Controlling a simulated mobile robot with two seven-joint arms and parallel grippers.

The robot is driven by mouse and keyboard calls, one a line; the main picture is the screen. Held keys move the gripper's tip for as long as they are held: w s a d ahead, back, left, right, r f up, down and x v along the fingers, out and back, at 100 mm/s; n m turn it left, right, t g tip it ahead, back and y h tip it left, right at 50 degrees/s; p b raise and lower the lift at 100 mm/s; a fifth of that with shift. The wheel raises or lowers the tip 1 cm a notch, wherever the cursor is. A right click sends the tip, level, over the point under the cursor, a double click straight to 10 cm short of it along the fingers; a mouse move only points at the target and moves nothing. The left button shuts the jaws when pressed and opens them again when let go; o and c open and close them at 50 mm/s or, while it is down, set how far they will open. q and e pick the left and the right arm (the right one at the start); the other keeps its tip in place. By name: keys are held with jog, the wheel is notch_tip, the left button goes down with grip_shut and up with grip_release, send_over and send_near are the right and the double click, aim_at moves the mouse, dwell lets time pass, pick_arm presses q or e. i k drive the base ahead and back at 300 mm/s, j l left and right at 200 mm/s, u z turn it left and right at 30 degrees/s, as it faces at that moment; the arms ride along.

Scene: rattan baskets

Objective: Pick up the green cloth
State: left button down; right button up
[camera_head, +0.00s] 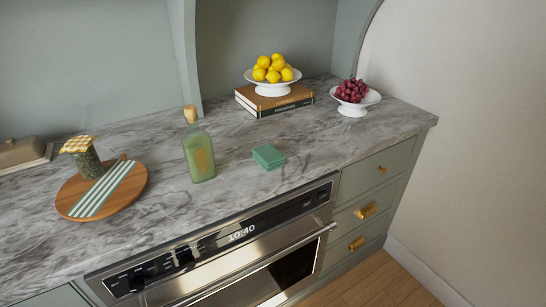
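The green cloth (268,156) is a small folded teal-green square lying flat on the grey marble counter (235,135), near the front edge above the oven. It is fully visible, with nothing on top of it. A green glass bottle (199,155) with a cork stopper stands upright to its left, apart from it. Neither my left nor my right gripper shows in the head view.
A round wooden board (133,181) with a striped cloth and a jar is at left. A white bowl of lemons (273,87) stands on books (293,101) behind the cloth. A white grape bowl (352,108) is at right. The oven (262,262) is below; counter around the cloth is clear.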

aim_at(267, 156)
jog(key=l+u, duration=0.1)
jog(key=u, duration=0.2)
jog(key=i+l+u, duration=0.1)
jog(key=u, duration=0.15)
jog(key=i+l+u, duration=0.2)
jog(key=l, duration=0.25)
jog(key=l+u, duration=0.2)
jog(key=l, duration=0.2)
jog(key=i+l, duration=0.1)
jog(key=l, duration=0.45)
jog(key=i+l+u, duration=0.15)
jog(key=l, duration=1)
